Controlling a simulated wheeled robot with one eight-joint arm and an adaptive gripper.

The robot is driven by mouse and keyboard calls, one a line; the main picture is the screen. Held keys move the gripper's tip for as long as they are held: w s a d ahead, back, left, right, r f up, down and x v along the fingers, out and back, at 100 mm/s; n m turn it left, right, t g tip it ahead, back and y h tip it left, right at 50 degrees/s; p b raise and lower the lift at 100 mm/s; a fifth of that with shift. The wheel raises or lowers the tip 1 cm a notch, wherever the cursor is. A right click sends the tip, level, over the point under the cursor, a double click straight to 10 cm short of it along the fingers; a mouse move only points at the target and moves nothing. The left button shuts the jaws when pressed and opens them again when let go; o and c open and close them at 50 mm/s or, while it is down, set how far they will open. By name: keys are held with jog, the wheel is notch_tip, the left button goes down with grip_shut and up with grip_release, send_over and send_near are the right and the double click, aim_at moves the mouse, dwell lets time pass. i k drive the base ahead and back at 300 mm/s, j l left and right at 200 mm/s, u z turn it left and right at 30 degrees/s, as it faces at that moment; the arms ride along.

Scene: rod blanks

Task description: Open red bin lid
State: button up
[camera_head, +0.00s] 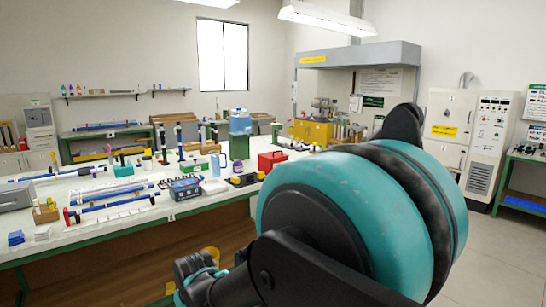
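A small red box (272,161), which looks like the red bin, stands near the right end of the long white workbench (130,225). It is small in the picture, and I cannot tell for sure whether its lid is shut. My teal and black arm fills the right foreground, in front of the bench's right end. A dark part of my arm with a teal ring shows low in the middle. No gripper fingers can be made out, and nothing of mine is seen touching the red box.
A blue container (239,122) stands behind and left of the red box. A dark blue case (185,189) and blue rods (112,203) crowd the bench. A yellow box (313,131) sits under the hood at the back. Open floor (490,260) lies at the right.

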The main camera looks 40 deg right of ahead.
aim_at(272, 155)
jog(key=i+l+z, duration=0.15)
jog(key=i+l, duration=1.9)
jog(key=l, duration=0.1)
